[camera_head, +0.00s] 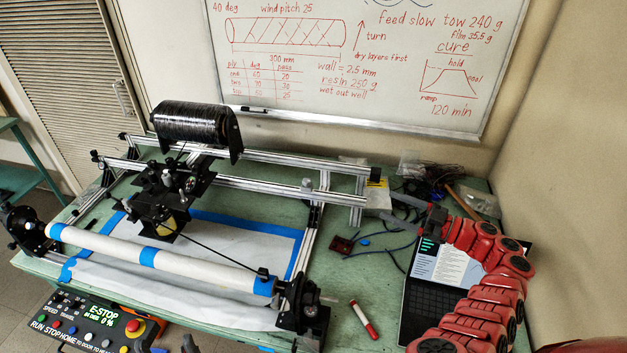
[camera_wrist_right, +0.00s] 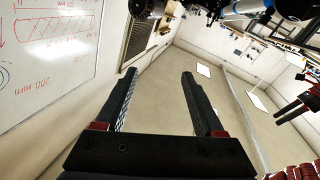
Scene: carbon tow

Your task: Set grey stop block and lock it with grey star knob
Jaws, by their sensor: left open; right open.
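A small grey block (camera_head: 307,185) sits on the front aluminium rail near its right part; it looks like the stop block, but is too small to tell for sure. I cannot make out a star knob clearly. My right gripper (camera_head: 402,210) is open and empty, its fingers pointing left, beside a pale box at the rail's right end. In the right wrist view its two fingers (camera_wrist_right: 158,100) stand wide apart with nothing between them. My left gripper barely shows at the bottom edge in the head view; in the right wrist view it appears at the right edge (camera_wrist_right: 292,105), open.
The winding machine with a white tube (camera_head: 190,264) and a black tow spool (camera_head: 195,127) fills the left of the green table. A pale box (camera_head: 378,200), cables, a red marker (camera_head: 364,319) and a laptop (camera_head: 437,262) lie at the right. A control panel (camera_head: 85,325) is in front.

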